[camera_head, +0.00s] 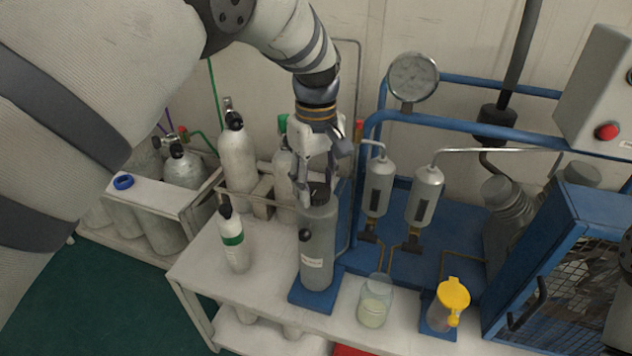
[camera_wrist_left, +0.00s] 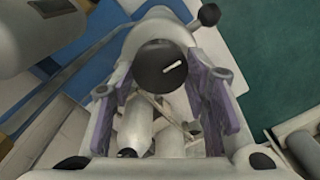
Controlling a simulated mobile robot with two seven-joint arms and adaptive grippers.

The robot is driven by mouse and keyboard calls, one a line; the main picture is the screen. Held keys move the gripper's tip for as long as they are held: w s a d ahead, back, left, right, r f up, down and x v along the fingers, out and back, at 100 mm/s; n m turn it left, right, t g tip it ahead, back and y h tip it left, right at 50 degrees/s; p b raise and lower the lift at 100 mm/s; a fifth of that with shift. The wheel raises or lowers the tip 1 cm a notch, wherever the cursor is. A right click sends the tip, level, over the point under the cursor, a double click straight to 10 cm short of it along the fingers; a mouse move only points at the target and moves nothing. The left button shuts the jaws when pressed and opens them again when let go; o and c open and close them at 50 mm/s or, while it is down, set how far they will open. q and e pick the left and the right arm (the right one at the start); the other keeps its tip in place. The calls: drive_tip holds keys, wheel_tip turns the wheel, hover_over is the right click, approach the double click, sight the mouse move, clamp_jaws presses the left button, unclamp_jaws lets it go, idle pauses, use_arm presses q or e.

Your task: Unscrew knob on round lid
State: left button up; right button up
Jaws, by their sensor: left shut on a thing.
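A grey upright canister (camera_head: 317,250) stands on a small blue base at the table's front, with a white label on its side and a small black side knob. On its top is a black round knob (camera_head: 320,194). In the left wrist view the knob (camera_wrist_left: 163,66) is a dark disc with a white mark, on the pale round lid (camera_wrist_left: 140,38). My left gripper (camera_head: 317,185) points down from above and is shut on the knob, its purple-padded fingers on either side. Finger contact is partly hidden. My right gripper is not in view.
A white bottle with a green band (camera_head: 232,243) stands left of the canister. A glass jar (camera_head: 374,302) and a yellow-topped cup (camera_head: 452,297) stand to the right. Blue pipe framing, a gauge (camera_head: 413,77) and grey cylinders (camera_head: 424,195) rise behind. A caged blue unit (camera_head: 560,250) is far right.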

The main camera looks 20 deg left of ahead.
sight(316, 188)
use_arm(q)
drive_tip(key=shift+s+f, duration=0.1)
drive_tip(key=shift+f, duration=0.05)
drive_tip(key=o, duration=1.2)
wheel_tip(316, 188, up, 12)
drive_tip(key=shift+r, duration=0.1)
